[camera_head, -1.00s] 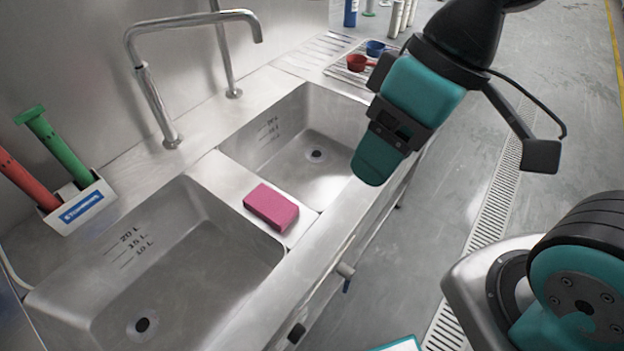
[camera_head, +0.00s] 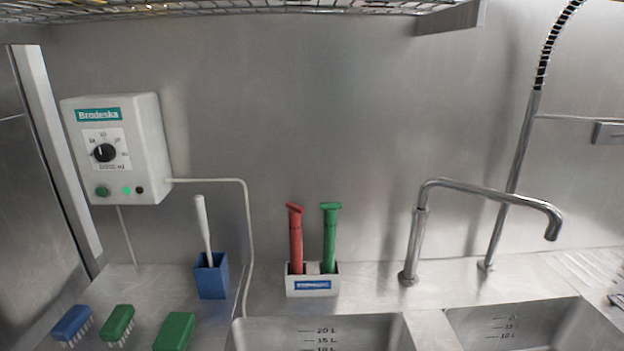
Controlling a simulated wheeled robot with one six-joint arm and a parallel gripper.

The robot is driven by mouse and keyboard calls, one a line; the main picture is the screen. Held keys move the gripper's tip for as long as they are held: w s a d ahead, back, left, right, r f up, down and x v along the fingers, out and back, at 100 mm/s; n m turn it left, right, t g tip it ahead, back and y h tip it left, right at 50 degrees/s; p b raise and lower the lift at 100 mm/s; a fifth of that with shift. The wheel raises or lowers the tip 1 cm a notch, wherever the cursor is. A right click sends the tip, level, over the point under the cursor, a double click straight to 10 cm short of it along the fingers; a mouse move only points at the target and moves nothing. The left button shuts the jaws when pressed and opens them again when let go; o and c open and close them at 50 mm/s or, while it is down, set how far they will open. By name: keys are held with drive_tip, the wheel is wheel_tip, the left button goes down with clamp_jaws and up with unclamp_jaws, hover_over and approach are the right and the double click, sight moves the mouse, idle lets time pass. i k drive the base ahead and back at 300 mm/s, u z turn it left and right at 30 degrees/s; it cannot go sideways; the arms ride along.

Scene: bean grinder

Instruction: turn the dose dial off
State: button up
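A grey-white wall box (camera_head: 145,150) labelled Brodeska hangs at the left in the head view. On its front is a black round dose dial (camera_head: 104,152) with printed marks around it; the marks are too small to read, and I cannot tell exactly where the dial points. Below the dial are a green button (camera_head: 102,191), a bright green light (camera_head: 126,190) and a small dark light or button (camera_head: 140,190). My gripper is not in this view.
Brushes, blue (camera_head: 72,322) and green (camera_head: 118,322), lie on the steel counter below the box. A blue holder (camera_head: 211,277) with a white-handled tool stands nearby. A white rack (camera_head: 312,284), a faucet (camera_head: 418,230) and sinks are to the right. A wire shelf (camera_head: 250,10) hangs above.

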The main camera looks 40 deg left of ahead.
sight(105, 152)
drive_tip(key=u, duration=2.15)
